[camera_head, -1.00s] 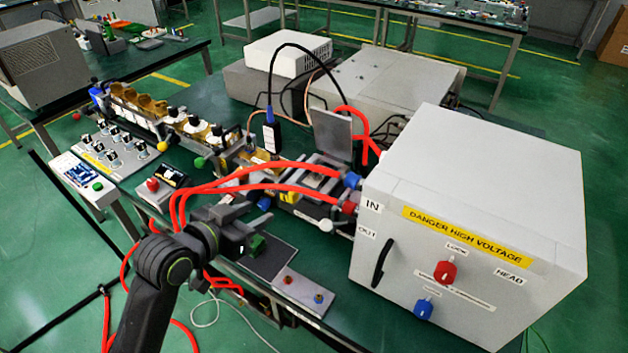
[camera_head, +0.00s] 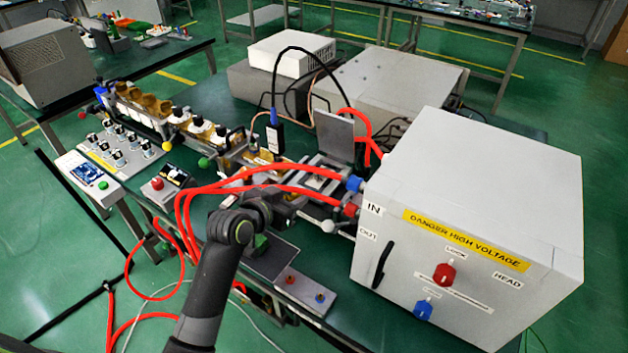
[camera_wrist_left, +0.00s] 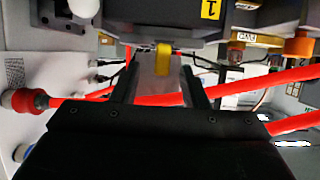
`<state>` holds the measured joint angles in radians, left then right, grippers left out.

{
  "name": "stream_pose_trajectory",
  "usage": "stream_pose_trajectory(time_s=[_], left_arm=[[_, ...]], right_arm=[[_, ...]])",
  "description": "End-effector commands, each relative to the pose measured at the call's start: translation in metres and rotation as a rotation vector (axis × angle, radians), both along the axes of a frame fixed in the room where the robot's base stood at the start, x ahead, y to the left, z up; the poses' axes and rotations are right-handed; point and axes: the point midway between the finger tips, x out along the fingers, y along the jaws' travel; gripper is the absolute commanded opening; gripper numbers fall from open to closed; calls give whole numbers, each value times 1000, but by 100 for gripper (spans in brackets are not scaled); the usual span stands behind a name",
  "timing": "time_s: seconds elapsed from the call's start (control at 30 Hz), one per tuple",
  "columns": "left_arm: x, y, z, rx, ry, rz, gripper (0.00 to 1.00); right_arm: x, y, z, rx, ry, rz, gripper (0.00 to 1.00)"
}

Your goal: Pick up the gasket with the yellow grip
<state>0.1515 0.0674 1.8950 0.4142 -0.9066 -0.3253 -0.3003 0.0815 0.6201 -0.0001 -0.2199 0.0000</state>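The yellow grip (camera_wrist_left: 163,58) shows in the left wrist view as a small upright tab below a dark block. A pale grey plate-like piece (camera_wrist_left: 157,84) lies behind or under it; I cannot tell if this is the gasket. My left gripper (camera_wrist_left: 160,62) is open, with its two fingers apart on either side of the yellow grip and gaps to it. In the head view, my left arm's wrist (camera_head: 234,226) hides most of the gripper, and I cannot make out the yellow grip there. My right gripper is not in view.
Red hoses (camera_head: 255,183) run close by to the large white high-voltage box (camera_head: 480,190) on the right. A hose (camera_wrist_left: 205,99) also crosses the wrist view. A raised metal plate (camera_head: 333,136) stands behind. A grey panel with knobs (camera_head: 305,289) lies in front.

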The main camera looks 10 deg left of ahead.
Motion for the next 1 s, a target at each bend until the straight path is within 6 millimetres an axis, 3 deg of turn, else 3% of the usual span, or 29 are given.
stream_pose_trajectory(time_s=[0.23,0.6,0.9,1.0], left_arm=[[25,-7,-9,-2,0,0,40],[29,-9,-13,-1,-1,1,39],[29,-9,-13,-1,-1,1,0],[29,-9,-12,-1,-2,1,0]], right_arm=[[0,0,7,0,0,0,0],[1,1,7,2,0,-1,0],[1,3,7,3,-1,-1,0],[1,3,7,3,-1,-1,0]])
